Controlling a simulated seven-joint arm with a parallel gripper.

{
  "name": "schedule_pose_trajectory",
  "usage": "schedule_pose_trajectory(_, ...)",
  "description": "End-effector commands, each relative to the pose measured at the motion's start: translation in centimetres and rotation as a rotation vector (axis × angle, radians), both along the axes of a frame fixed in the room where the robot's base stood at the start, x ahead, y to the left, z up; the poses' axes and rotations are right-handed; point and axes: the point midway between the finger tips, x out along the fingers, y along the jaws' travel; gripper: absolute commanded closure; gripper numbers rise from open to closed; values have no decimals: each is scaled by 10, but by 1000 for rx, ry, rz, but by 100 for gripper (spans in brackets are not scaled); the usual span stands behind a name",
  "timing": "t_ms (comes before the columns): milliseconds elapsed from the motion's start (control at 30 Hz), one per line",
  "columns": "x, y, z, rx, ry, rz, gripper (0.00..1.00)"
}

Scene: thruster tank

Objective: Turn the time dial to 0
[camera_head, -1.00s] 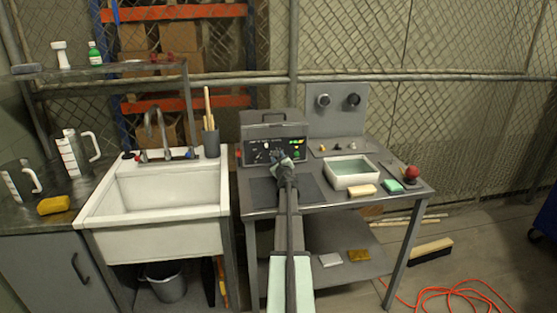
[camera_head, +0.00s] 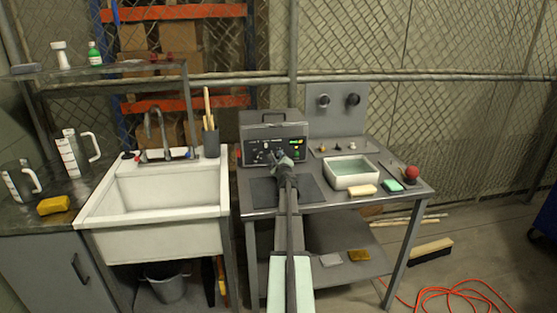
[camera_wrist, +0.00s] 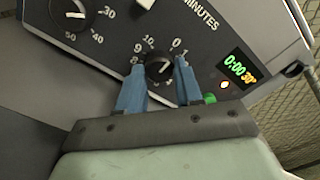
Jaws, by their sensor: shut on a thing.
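The control box (camera_head: 273,138) with a black front panel stands at the back of the steel table. In the wrist view, a small black dial (camera_wrist: 158,69) sits under the word MINUTES, with numbers around it including 0, 1, 8, 9 and 10. Its white pointer mark leans up and right, near 0 and 1. My gripper (camera_wrist: 158,75) has its blue fingers shut on this dial, one on each side. The green display (camera_wrist: 240,68) reads 0:00 and 30°. In the head view my gripper (camera_head: 281,160) hides part of the panel.
A larger dial (camera_wrist: 72,12) marked 30, 40 and 50 is at the upper left in the wrist view. A green button (camera_wrist: 210,98) is right of my fingers. A white basin (camera_head: 350,183) stands right of the box, and a sink (camera_head: 160,190) is left.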

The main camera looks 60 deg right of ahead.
Motion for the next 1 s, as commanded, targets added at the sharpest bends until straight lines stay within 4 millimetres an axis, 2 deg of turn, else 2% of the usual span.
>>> schedule_pose_trajectory(33, 0, 0, -1, -1, 3, -1, 95)
schedule_pose_trajectory(67, -1, 0, -1, -1, 3, -1, 62)
schedule_pose_trajectory(300, 0, 0, 0, 0, 1, -1, 39)
schedule_pose_trajectory(667, -3, 3, 0, 0, 0, 0, 39)
schedule_pose_trajectory(867, -14, 15, 0, 0, 0, 0, 39)
schedule_pose_trajectory(1000, -30, 31, 0, 0, 0, 0, 39)
